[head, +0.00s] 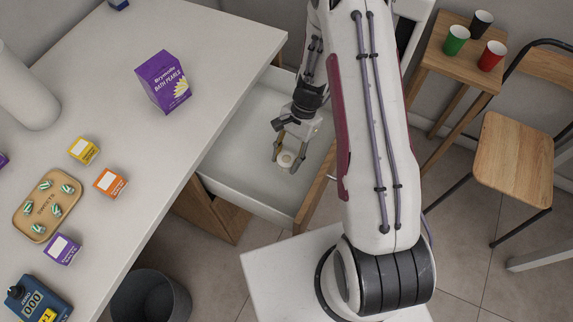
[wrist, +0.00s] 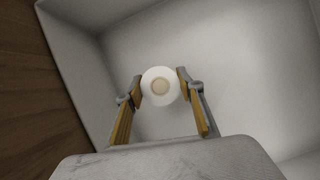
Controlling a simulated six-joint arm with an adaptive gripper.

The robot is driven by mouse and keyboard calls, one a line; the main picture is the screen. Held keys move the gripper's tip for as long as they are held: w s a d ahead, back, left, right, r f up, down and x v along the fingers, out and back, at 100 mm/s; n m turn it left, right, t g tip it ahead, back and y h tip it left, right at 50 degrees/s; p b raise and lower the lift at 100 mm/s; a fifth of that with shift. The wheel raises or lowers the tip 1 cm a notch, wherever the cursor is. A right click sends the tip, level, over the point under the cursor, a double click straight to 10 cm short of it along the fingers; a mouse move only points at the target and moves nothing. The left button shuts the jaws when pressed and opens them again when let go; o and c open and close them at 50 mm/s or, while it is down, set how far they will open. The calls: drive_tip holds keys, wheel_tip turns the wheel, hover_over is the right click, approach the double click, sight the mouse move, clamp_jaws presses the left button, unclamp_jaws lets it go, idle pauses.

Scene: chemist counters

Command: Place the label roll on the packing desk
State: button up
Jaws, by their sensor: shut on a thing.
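The label roll (head: 287,159) is a small white ring with a tan core, inside the open drawer (head: 240,165). My gripper (head: 288,164) reaches down into the drawer and is shut on the roll. In the wrist view the roll (wrist: 160,87) sits between the two fingertips (wrist: 160,88), with the pale drawer floor behind it. I cannot tell whether the roll touches the drawer floor. The white counter (head: 150,130) is to the left of the drawer; I cannot tell whether it is the packing desk.
On the counter are a purple bath pearls box (head: 164,81), small yellow (head: 84,151) and orange (head: 110,182) boxes, a sweets tray (head: 38,228) and a blue counter device (head: 38,303). A dark bin (head: 150,296) stands below. A stool (head: 457,65) with cups and a chair (head: 514,160) are at right.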

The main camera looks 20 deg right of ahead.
sight(291, 153)
drive_tip(key=shift+f, duration=0.55)
drive_tip(key=shift+f, duration=1.8)
drive_tip(key=shift+f, duration=0.2)
drive_tip(key=o, duration=1.1)
drive_tip(key=shift+v, duration=3.95)
drive_tip(key=shift+w+a, duration=0.1)
